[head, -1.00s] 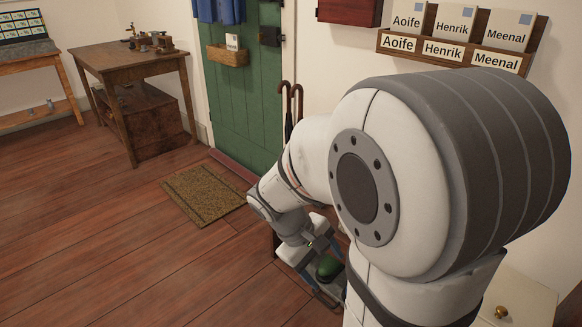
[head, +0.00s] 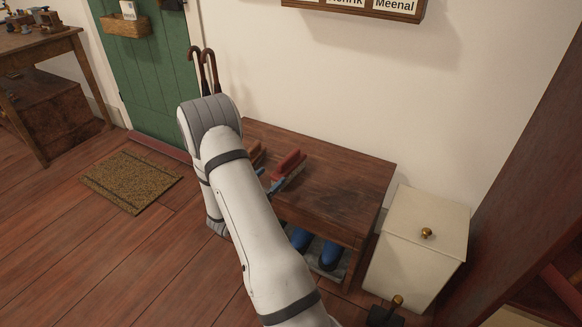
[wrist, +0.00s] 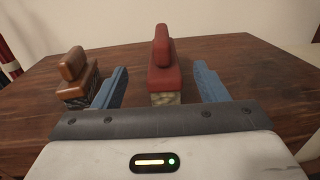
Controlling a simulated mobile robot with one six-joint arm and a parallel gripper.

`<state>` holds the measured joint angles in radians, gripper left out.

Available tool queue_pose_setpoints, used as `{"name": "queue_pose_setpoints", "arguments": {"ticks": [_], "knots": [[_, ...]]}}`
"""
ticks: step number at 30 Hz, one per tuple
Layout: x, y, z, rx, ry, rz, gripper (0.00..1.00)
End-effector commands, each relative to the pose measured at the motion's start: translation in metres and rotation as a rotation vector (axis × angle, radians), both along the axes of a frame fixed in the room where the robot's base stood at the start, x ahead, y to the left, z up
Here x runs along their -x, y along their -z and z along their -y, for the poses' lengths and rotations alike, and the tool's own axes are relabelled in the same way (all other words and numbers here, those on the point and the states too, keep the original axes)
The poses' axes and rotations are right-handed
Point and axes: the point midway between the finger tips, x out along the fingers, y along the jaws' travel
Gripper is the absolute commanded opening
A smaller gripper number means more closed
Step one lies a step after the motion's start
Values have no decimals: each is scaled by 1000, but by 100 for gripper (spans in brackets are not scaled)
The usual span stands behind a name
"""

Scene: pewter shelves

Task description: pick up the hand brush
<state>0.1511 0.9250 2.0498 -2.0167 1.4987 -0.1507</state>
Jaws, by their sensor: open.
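A red hand brush (head: 289,163) with pale bristles lies on top of the dark wooden bench. In the wrist view the red brush (wrist: 163,78) sits between the two blue fingers of my gripper (wrist: 161,70), with a gap on both sides. My gripper is open and holds nothing. In the head view my gripper (head: 277,184) is at the bench top beside the red brush, partly hidden by my arm. A brown brush (wrist: 74,74) with dark bristles stands left of the left finger. In the head view it is mostly hidden (head: 258,153).
The bench (head: 345,185) stands against the wall, with blue shoes (head: 330,252) on its lower shelf. A white bin (head: 417,245) with a brass knob stands at its right. Walking sticks (head: 204,70) are behind my arm. The bench top right of the brush is clear.

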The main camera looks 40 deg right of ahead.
Motion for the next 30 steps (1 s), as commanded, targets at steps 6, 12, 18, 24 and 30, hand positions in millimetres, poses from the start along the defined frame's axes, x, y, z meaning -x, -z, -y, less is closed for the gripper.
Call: {"name": "queue_pose_setpoints", "arguments": {"ticks": [6,12,18,24,30], "knots": [[-6,3,22,1,3,0,66],[-13,11,44,1,4,1,66],[-20,8,68,1,2,1,66],[-21,7,68,0,0,0,66],[-21,7,67,0,0,0,51]]}}
